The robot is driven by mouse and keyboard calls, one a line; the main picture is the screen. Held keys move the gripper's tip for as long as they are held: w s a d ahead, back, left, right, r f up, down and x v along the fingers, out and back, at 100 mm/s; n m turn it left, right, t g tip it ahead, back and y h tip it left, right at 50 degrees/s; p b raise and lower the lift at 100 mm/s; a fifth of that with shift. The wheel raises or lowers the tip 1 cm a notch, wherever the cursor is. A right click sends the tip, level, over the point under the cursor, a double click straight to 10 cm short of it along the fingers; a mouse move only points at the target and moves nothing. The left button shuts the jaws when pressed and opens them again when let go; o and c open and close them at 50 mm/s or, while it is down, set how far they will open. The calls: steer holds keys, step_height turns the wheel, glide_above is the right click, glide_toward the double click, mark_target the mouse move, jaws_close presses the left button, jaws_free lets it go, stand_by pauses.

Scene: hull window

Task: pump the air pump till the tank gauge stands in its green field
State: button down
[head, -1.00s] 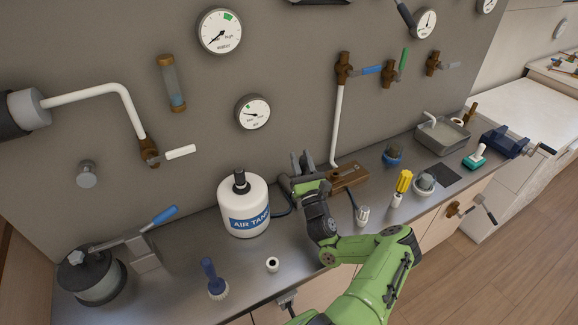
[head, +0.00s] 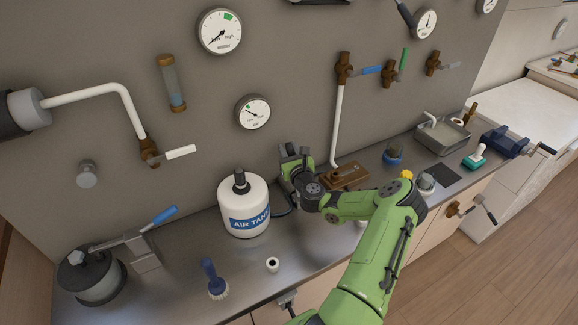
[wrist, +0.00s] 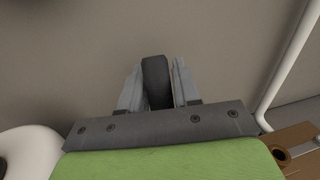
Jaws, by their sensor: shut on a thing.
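The white air tank (head: 243,222) stands on the bench with a dark fitting on top and a dark hose (head: 283,212) at its right side. The small round gauge (head: 253,112) hangs on the wall above it. Its needle points left, close to a small green field; whether it stands in the green is too small to tell. My gripper (head: 290,152) is right of the tank, raised above the bench. In the wrist view its two grey fingers are shut on a dark upright pump handle (wrist: 156,84). The pump's body is hidden behind my gripper and arm.
A brown wooden block (head: 345,175) and a white pipe (head: 336,125) are right of my gripper. My arm covers the bench front at right.

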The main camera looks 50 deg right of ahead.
steer(key=c, duration=0.9)
jaws_free()
steer(key=shift+s+a, duration=0.1)
steer(key=b+v, duration=0.3)
steer(key=v, duration=0.4)
steer(key=shift+f, duration=0.1)
